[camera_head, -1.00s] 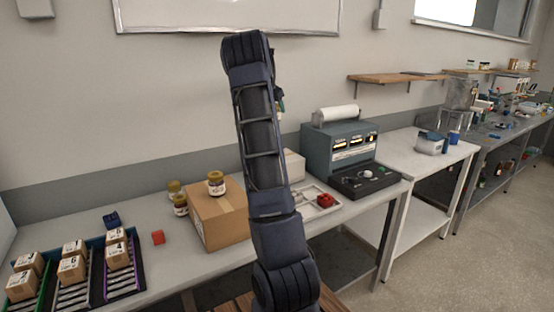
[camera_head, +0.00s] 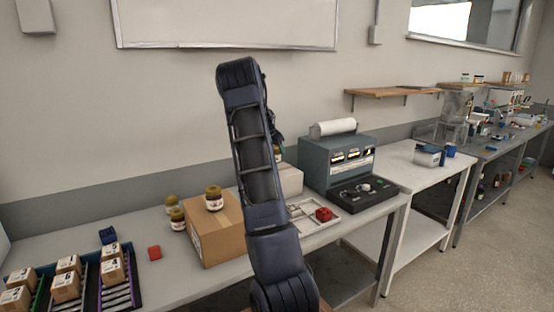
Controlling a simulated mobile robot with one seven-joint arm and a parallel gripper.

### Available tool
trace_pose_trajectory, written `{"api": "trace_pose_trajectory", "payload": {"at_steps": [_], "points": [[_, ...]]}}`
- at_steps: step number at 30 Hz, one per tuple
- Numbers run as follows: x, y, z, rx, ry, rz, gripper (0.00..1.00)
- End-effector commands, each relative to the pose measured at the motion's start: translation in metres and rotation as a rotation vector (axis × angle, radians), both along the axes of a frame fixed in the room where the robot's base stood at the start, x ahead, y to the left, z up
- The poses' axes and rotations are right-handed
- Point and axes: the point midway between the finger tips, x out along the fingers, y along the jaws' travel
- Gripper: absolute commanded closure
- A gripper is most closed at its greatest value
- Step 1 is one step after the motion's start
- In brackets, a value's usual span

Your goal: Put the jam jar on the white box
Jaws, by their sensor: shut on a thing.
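A jam jar (camera_head: 278,154) with a yellowish lid shows partly past the right side of my arm, just above the white box (camera_head: 291,180). My gripper (camera_head: 277,142) is mostly hidden behind my arm; its visible dark part is at the top of this jar, and it is shut on it. I cannot tell whether the jar touches the box top. The left part of the white box is hidden by my arm. Another jar (camera_head: 213,198) stands on the brown cardboard box (camera_head: 221,230). Two more jars (camera_head: 172,201) (camera_head: 178,219) stand left of that box.
A grey-green machine (camera_head: 337,160) with a paper roll stands right of the white box. In front are a pale tray (camera_head: 306,224) and a red object (camera_head: 323,214). A red cube (camera_head: 154,253), a blue object (camera_head: 108,236) and racks of small cartons (camera_head: 112,270) are at left.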

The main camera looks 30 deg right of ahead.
Motion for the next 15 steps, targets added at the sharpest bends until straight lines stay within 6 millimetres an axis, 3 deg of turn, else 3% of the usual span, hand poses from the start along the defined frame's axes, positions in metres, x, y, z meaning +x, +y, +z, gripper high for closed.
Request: {"api": "trace_pose_trajectory", "payload": {"at_steps": [5, 15], "points": [[0.0, 0.0, -0.008, -0.001, -0.001, 0.0, 1.0], [0.0, 0.0, -0.046, -0.001, -0.002, 0.0, 1.0]]}}
